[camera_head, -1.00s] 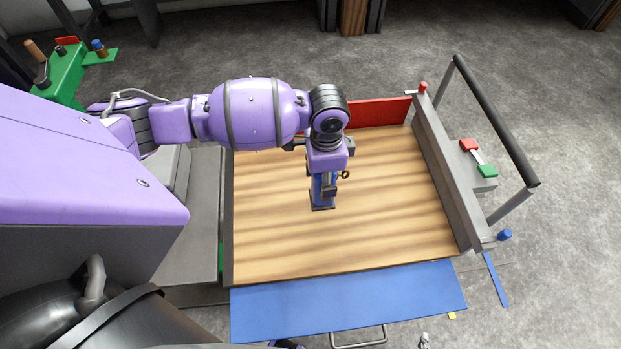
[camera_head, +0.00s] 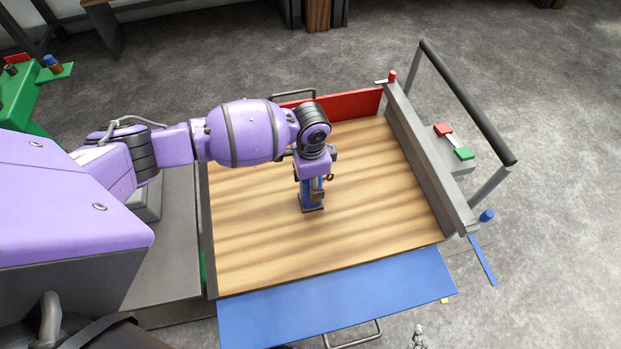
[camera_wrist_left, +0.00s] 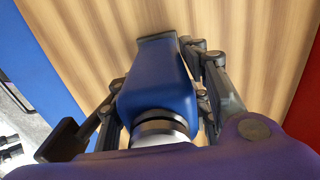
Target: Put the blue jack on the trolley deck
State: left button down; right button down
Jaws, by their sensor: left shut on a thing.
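The blue jack (camera_head: 311,194) is upright over the middle of the wooden trolley deck (camera_head: 370,210). My left gripper (camera_head: 314,180) comes down from above and is shut on it. In the left wrist view the jack (camera_wrist_left: 158,90) sits between the two fingers of the left gripper (camera_wrist_left: 160,110), its dark foot end towards the wood. The foot appears to be at the deck, but I cannot tell whether it touches or hangs just above. The gripper's fingers are partly hidden by the wrist in the head view. My right gripper does not show.
A red flap (camera_head: 335,104) lines the deck's far side and a blue flap (camera_head: 340,295) its near side. A grey end wall (camera_head: 428,160) with a black push handle (camera_head: 465,100) stands at the right. The deck around the jack is clear.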

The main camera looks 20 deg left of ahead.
pick_arm(q)
jog(key=shift+w+r, duration=0.15)
jog(key=shift+r, duration=0.05)
jog(key=shift+f, duration=0.15)
jog(key=c, duration=1)
grip_release()
jog(key=shift+f, duration=0.1)
jog(key=r+p, duration=0.1)
jog(key=r, duration=1.1)
jog(key=shift+s+r, duration=0.15)
jog(key=shift+s, duration=0.05)
